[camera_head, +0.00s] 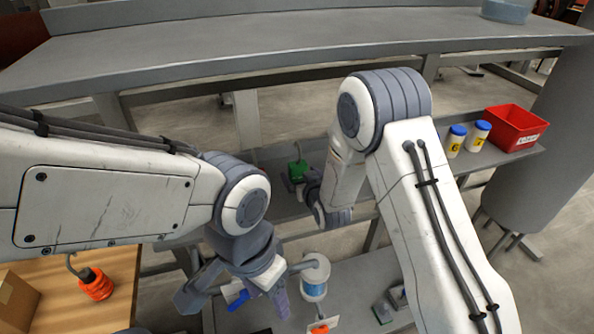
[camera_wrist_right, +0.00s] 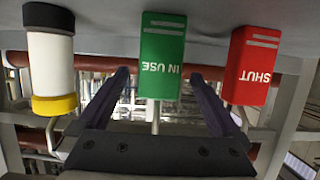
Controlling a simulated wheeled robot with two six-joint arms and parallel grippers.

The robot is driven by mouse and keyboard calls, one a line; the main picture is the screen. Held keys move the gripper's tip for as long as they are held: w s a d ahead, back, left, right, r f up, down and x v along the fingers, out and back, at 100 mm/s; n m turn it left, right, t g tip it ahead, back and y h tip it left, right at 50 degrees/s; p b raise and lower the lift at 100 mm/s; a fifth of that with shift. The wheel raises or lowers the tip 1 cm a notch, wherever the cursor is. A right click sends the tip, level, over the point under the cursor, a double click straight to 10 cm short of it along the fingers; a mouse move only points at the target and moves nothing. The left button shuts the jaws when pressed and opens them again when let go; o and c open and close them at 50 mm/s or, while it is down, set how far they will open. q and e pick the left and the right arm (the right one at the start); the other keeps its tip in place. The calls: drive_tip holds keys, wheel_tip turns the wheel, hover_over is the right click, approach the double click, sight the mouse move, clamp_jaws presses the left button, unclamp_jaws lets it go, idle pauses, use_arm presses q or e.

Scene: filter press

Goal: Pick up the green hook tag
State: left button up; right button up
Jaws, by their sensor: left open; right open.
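The green hook tag (camera_wrist_right: 163,55) carries the words "IN USE", upside down in the right wrist view. A thin hook stem runs from it toward the gripper. In the head view the tag (camera_head: 297,170) is a small green block on the grey shelf, left of my right gripper. My right gripper (camera_wrist_right: 162,100) is open, its two fingers on either side of the tag's stem line; I cannot tell whether they touch it. My left gripper (camera_head: 265,293) is open and low, above the lower shelf, apart from the green tag.
A red "SHUT" tag (camera_wrist_right: 253,62) and a white bottle with a yellow band (camera_wrist_right: 52,65) flank the green tag. Two blue-capped bottles (camera_head: 467,138) and a red bin (camera_head: 515,130) are at right. A white-and-blue container (camera_head: 315,280) stands near my left gripper.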

drive_tip(key=shift+w+a+f, duration=0.15)
drive_tip(key=shift+w+f, duration=0.05)
drive_tip(key=shift+w, duration=0.3)
drive_tip(key=c, duration=1.4)
drive_tip(key=shift+c, duration=0.5)
drive_tip(key=shift+r, duration=0.15)
